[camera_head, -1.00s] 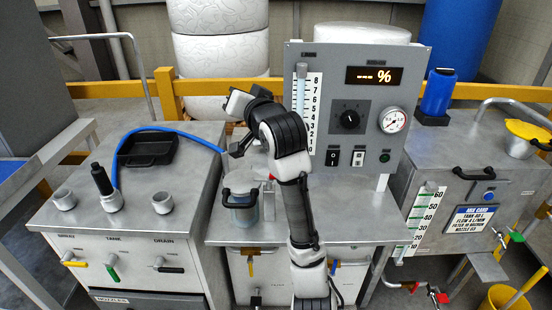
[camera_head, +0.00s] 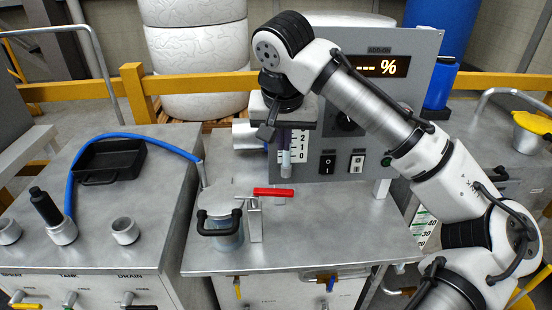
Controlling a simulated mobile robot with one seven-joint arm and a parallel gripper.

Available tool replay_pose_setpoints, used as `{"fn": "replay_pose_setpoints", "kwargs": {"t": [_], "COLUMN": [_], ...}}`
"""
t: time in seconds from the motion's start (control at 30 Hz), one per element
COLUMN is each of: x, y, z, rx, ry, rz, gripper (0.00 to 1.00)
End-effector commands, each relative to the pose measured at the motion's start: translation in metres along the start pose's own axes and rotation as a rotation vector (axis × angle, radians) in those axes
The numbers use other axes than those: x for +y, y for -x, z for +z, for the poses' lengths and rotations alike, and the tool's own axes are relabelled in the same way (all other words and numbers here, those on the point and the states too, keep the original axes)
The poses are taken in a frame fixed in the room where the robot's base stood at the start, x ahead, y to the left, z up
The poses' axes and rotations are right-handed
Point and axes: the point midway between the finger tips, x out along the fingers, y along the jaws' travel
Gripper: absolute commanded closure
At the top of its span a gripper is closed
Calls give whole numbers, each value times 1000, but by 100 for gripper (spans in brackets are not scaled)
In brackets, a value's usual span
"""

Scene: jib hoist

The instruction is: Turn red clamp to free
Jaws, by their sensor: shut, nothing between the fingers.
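The red clamp handle (camera_head: 274,192) lies roughly level, pointing right from a metal clamp post (camera_head: 254,220) on the middle bench. The post stands beside a lidded canister (camera_head: 218,198) with a black handle at its front. My gripper (camera_head: 266,132) hangs above and behind the red handle, apart from it, in front of the grey control panel. It is shut and empty. My arm covers part of the panel.
The control panel (camera_head: 330,165) with switches stands behind the clamp. A blue hose (camera_head: 130,135) and black tray (camera_head: 108,160) are on the left bench. The bench top (camera_head: 320,235) right of the clamp is clear.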

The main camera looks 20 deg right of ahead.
Motion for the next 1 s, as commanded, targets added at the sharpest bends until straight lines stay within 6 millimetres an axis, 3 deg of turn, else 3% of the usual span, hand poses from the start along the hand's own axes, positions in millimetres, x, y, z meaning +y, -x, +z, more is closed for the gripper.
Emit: {"fn": "replay_pose_setpoints", "kwargs": {"t": [0.47,0.73,1.0], "x": [-1,-1,-2], "y": [-91,-82,-81], "z": [-1,30,37], "rx": [1,5,4], "ry": [2,3,2], "rz": [-2,-2,-4], "gripper": [100,100,100]}}
